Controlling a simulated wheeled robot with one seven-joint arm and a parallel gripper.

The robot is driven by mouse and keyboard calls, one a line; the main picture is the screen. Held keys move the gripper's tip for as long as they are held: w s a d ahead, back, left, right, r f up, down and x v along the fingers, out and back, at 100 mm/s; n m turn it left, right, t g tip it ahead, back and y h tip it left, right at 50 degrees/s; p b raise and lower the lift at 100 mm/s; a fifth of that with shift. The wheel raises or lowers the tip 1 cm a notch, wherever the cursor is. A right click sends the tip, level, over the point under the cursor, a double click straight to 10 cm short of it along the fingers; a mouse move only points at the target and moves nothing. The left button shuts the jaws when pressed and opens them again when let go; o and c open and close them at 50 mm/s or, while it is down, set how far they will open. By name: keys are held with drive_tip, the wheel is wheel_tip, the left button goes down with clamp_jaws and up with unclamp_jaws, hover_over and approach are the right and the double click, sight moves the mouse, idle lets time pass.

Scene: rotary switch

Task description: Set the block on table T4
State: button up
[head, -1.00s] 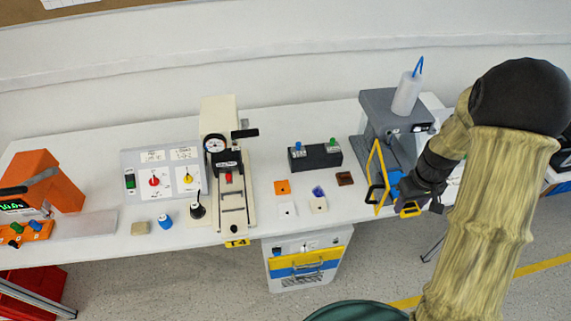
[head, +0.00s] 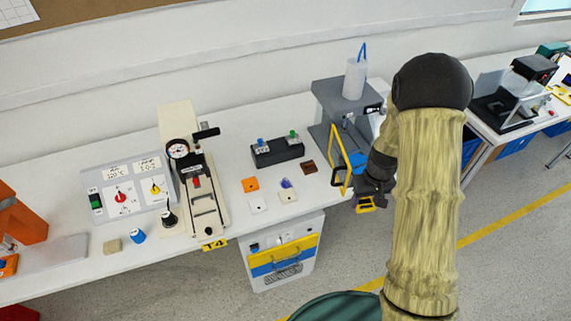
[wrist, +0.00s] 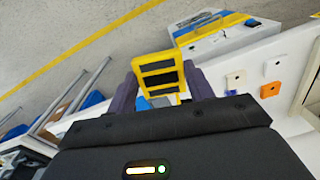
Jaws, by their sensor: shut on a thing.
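My gripper (head: 370,194) is shut on a yellow block with dark slots (head: 367,206). In the wrist view the block (wrist: 159,77) sits between the two dark fingers (wrist: 160,95), with bare floor behind and left of it. In the head view it appears near the front edge of the white table T4 (head: 130,275), just right of a yellow upright frame. The T4 label (head: 215,244) is on the front edge. How high the block is above the table cannot be told.
A grey press (head: 345,105) with the yellow frame (head: 338,155) stands close to my gripper. Several small tiles lie near a black button box (head: 277,151). A cabinet (head: 280,262) stands below.

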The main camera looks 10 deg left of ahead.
wheel_tip(320, 180, down, 9)
drive_tip(key=m, duration=0.3)
drive_tip(key=shift+s+d+m, duration=0.35)
drive_tip(key=shift+s+m, duration=0.05)
drive_tip(key=shift+s, duration=0.05)
drive_tip(key=shift+w+d, duration=0.1)
